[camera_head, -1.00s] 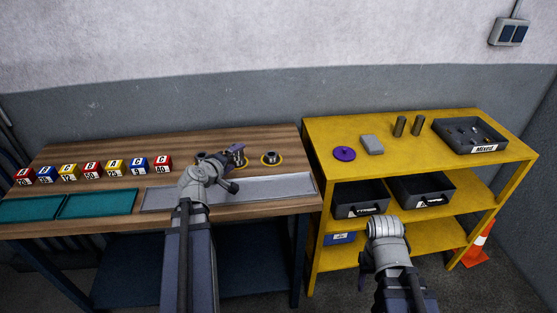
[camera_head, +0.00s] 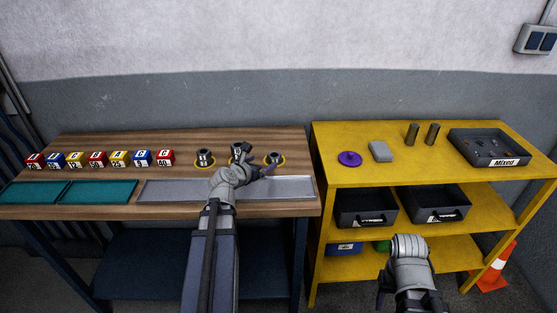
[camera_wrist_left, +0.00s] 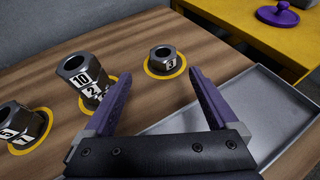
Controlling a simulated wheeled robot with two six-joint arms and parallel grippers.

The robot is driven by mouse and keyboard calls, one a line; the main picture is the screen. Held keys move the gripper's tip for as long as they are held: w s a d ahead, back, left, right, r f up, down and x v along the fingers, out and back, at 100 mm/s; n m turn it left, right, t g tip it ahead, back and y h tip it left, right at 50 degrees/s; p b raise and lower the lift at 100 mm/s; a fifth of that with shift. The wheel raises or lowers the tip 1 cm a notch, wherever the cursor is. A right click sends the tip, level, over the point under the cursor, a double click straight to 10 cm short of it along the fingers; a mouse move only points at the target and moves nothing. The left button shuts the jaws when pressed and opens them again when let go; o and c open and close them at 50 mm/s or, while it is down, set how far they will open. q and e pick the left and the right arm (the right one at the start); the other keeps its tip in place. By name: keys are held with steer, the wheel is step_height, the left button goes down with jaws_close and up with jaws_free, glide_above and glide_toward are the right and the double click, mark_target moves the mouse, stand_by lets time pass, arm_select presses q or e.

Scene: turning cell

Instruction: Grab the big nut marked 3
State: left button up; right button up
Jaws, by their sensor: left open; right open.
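The big nut marked 3 (camera_wrist_left: 164,60) is dark metal and stands alone on a yellow ring, just beyond my left fingertips in the left wrist view. In the head view it appears to be the rightmost nut (camera_head: 274,156) on the wooden table. My left gripper (camera_wrist_left: 158,76) is open and empty, its purple fingers spread on either side of the nut's direction, with the nut nearer the right finger. In the head view my left gripper (camera_head: 258,167) partly covers the area in front of the nuts. My right gripper (camera_head: 383,290) is open, low before the yellow shelf; its fingertips are hard to see.
A stack of nuts marked 10 and 2 (camera_wrist_left: 85,76) stands left of it, and another stack (camera_wrist_left: 22,126) farther left. A grey tray (camera_head: 165,190) lies along the table's front. Numbered cubes (camera_head: 119,158) stand left. The yellow shelf (camera_head: 340,178) is at right.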

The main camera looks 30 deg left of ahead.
mark_target(272, 157)
arm_select(q)
steer(key=shift+b+x, duration=0.5)
steer(key=shift+x, duration=0.65)
steer(key=shift+d+b+x, duration=0.1)
steer(key=shift+b+x, duration=0.4)
steer(key=shift+x, duration=0.95)
steer(key=shift+d+b+x, duration=0.15)
steer(key=shift+b+x, duration=0.3)
steer(key=shift+x, duration=1)
steer(key=shift+d+r, duration=0.1)
steer(key=shift+r, duration=0.05)
steer(key=shift+c, duration=0.4)
jaws_close()
